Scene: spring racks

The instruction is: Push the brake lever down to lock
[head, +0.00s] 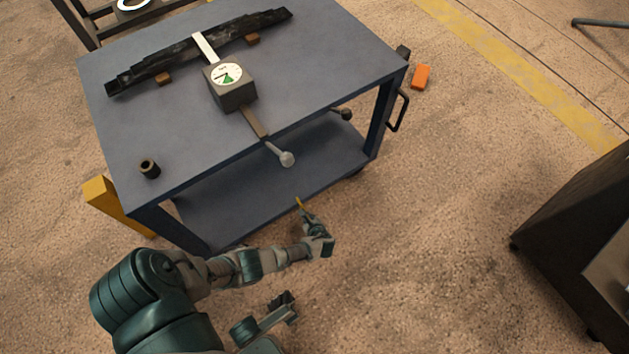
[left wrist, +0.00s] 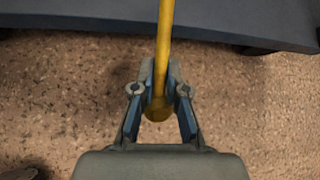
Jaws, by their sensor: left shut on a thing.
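The brake lever is a thin yellow bar; its tip shows in the head view (head: 299,202) just off the front edge of the cart's lower shelf. In the left wrist view the yellow lever (left wrist: 164,50) runs from the cart edge down to a rounded knob between my fingers. My left gripper (head: 309,219) is shut on this knob end, with a finger on each side (left wrist: 160,100). The far end of the lever is hidden under the cart. A dark, small end part of what looks like my right arm (head: 283,300) shows low in the head view; its jaws are unclear.
The blue-grey cart (head: 120,130) bears a dark leaf spring (head: 170,62), a gauge box (head: 232,92) and a small black cup (head: 150,169). A ball-ended handle (head: 286,158) sticks out over its front edge. A dark cabinet (head: 570,230) stands at right. Floor between is clear.

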